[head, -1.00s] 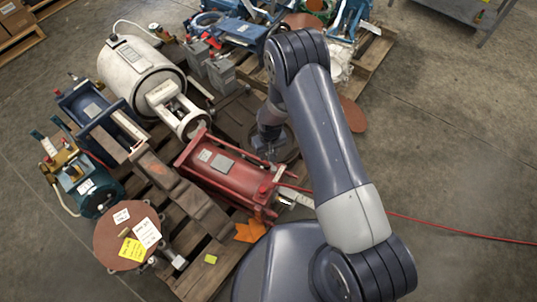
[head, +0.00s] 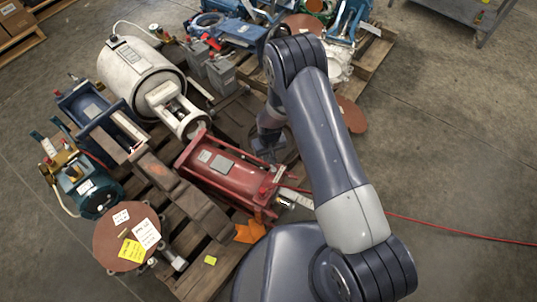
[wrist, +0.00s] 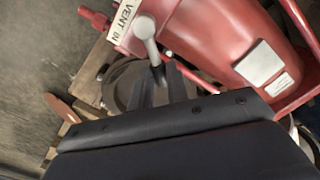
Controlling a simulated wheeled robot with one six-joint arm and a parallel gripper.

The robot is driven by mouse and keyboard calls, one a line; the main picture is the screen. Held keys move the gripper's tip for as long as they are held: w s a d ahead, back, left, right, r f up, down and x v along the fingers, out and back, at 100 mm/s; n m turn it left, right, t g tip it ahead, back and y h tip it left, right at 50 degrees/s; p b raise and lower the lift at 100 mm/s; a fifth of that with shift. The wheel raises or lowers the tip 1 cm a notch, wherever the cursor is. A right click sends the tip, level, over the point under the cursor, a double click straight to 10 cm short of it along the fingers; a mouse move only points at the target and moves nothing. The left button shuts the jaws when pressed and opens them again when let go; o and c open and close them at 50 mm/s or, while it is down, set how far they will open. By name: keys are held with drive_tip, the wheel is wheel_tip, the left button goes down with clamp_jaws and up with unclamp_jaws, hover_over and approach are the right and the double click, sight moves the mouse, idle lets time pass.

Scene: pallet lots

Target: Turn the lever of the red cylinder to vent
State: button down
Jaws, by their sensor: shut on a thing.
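The red cylinder (head: 222,168) lies on its side on a wooden pallet in the head view. It also fills the upper right of the wrist view (wrist: 235,30). Its lever (wrist: 147,32) has a grey rounded knob and a short stem. My gripper (wrist: 162,80) is shut on the lever's stem, below the knob. In the head view my gripper (head: 268,154) is small and dark beside the cylinder's upper right end, and the lever cannot be made out there.
A white cylinder (head: 142,72) and a blue unit (head: 90,108) lie on the same pallet, left of the red cylinder. A brown disc with notes (head: 112,250) is at the front left. A red hose (head: 450,232) runs right across open floor.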

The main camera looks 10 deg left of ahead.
drive_tip(key=shift+a+n, duration=0.1)
drive_tip(key=shift+n, duration=0.2)
drive_tip(key=shift+s+a+n+b, duration=0.4)
drive_tip(key=shift+n+b, duration=0.4)
drive_tip(key=shift+n, duration=0.45)
drive_tip(key=shift+s+a+n+b, duration=0.4)
drive_tip(key=shift+n+b, duration=0.4)
drive_tip(key=shift+n, duration=0.4)
drive_tip(key=shift+s+a+n+b, duration=0.4)
drive_tip(key=shift+n+b, duration=0.4)
drive_tip(key=shift+n, duration=0.45)
drive_tip(key=shift+s+d, duration=0.1)
drive_tip(key=c, duration=1.4)
unclamp_jaws()
drive_tip(key=shift+o, duration=0.2)
wheel_tip(320, 180, up, 11)
drive_tip(key=p, duration=0.2)
